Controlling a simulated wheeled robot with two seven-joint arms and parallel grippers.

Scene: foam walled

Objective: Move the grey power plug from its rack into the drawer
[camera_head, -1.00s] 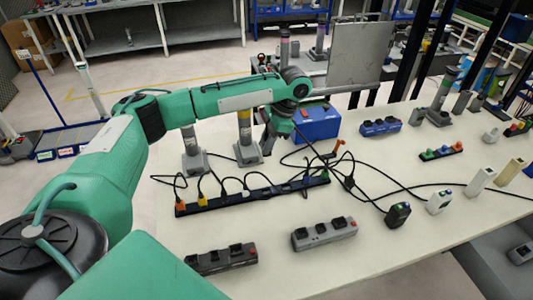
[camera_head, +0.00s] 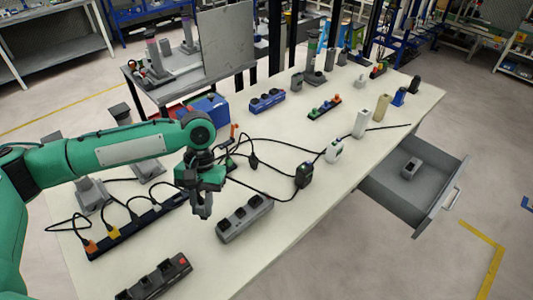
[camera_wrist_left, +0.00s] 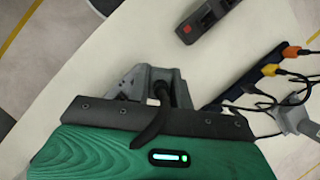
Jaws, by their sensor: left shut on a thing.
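My left gripper (camera_head: 203,212) points down above the table, left of a grey power strip (camera_head: 245,218). It is shut on a small plug, mostly hidden by the fingers. In the left wrist view the plug (camera_wrist_left: 161,88) shows as a dark part between the grey fingers, with a short black cord bending back over the palm; its grey colour is hard to confirm. The rack (camera_head: 130,230) is a long black strip with orange and yellow plugs, left of the gripper; it also shows in the left wrist view (camera_wrist_left: 238,90). The grey drawer (camera_head: 387,191) stands open at the right.
A grey block (camera_head: 411,168) lies in the drawer. A dark strip with a red switch (camera_head: 155,278) lies at the front. A black adapter (camera_head: 304,175), a white adapter (camera_head: 334,151) and loose black cables lie between gripper and drawer. A blue box (camera_head: 205,109) stands behind.

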